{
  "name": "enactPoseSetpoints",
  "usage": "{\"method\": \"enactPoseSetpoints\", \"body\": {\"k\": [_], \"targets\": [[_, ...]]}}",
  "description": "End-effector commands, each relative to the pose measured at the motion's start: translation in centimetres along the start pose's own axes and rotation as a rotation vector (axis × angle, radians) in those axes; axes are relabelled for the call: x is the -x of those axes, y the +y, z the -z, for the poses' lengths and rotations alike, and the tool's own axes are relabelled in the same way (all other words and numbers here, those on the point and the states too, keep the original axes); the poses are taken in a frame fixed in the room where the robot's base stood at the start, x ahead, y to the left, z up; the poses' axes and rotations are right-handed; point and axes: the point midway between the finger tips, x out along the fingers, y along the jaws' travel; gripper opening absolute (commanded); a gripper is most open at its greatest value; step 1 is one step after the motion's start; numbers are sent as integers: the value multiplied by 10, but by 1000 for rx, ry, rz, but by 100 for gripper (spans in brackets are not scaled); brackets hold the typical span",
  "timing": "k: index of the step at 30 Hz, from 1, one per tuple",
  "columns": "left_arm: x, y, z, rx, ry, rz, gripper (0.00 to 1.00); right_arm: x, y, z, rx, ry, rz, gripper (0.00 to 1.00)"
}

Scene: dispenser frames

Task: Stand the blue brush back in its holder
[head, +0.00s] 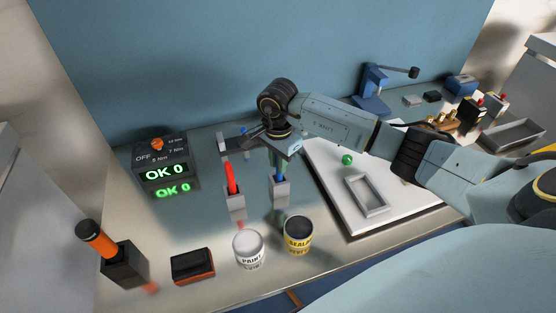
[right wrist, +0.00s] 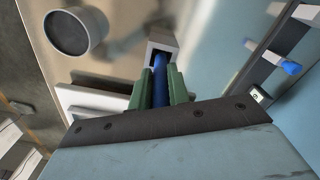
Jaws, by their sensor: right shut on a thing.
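The blue brush (right wrist: 160,78) is upright between the green fingers of my right gripper (right wrist: 157,85), which is shut on it. In the head view the brush (head: 280,177) shows as a short blue stretch under my right gripper (head: 279,165). Its lower end meets the open top of a grey square holder (head: 280,193). In the right wrist view the holder (right wrist: 164,43) stands right beyond the fingers, and the brush end is at its opening. How deep it sits is hidden. My left gripper is not in view.
A red brush (head: 231,178) stands in a similar holder (head: 236,203) to the left. A paint can (head: 249,248) and a sealant can (head: 298,234) stand in front. A white board with a grey tray (head: 367,194) and a green ball (head: 347,159) lies to the right.

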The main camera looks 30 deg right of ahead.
Motion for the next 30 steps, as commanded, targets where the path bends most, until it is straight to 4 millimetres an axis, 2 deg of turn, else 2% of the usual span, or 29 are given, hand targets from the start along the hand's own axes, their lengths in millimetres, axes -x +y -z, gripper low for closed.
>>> {"method": "enactPoseSetpoints", "body": {"k": [5,6,10,21,26,30], "targets": [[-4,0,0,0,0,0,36,-3,0,0,0,1,0,0],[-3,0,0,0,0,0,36,-3,0,0,0,0,-1,22],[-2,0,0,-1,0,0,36,-2,0,0,0,0,-1,39],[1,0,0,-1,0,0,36,2,0,0,0,-1,0,39],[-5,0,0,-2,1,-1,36,25,-1,1,2,2,5,39],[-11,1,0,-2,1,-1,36,56,-1,1,1,3,6,39]]}}
